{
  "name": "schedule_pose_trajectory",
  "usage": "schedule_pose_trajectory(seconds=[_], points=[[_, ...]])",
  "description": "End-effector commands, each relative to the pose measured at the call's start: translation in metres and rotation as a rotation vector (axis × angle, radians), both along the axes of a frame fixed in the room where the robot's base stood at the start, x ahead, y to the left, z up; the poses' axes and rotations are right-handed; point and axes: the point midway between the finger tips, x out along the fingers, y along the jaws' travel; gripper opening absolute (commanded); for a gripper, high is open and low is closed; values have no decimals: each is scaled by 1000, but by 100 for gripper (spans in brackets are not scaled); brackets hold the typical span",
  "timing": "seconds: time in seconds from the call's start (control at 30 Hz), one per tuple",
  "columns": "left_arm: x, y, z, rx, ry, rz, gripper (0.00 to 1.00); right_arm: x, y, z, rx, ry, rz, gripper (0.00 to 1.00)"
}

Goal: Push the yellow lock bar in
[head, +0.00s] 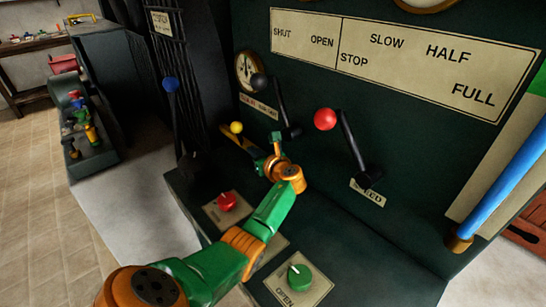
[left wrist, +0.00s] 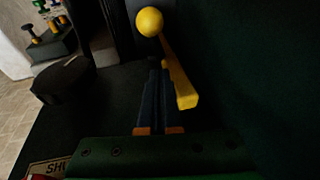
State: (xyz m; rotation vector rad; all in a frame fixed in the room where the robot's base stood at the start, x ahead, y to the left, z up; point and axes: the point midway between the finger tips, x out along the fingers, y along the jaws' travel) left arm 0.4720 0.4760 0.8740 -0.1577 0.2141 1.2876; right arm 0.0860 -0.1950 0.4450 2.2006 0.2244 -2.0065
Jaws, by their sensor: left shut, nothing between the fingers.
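The yellow lock bar (head: 240,138) sticks out of the dark green panel, with a yellow ball at its end. In the left wrist view the bar (left wrist: 178,82) runs just right of my fingers, its ball above their tips. My left gripper (head: 262,153) is at the bar, partly hidden by its own wrist in the head view. In the left wrist view its dark fingers (left wrist: 158,68) are shut with nothing between them. I cannot tell whether they touch the bar. My right gripper is not in view.
A black-knobbed lever (head: 282,108) stands just behind my left gripper, and a red-knobbed speed lever (head: 348,138) to its right. A red knob (head: 227,201) and a green knob (head: 299,277) sit on the ledge below. A blue-knobbed lever (head: 173,110) is at left.

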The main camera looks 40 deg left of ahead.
Motion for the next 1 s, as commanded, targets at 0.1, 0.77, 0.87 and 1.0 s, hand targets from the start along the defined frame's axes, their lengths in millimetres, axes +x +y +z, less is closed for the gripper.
schedule_pose_trajectory(seconds=[0.1,0.77,0.87,1.0], points=[[-6,-21,8,-2,0,-3,0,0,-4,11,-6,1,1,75],[-24,-83,21,-3,1,1,0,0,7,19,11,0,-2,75],[-24,-83,21,-3,1,1,0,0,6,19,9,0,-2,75],[-24,-83,22,-3,1,1,0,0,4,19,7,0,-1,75]])
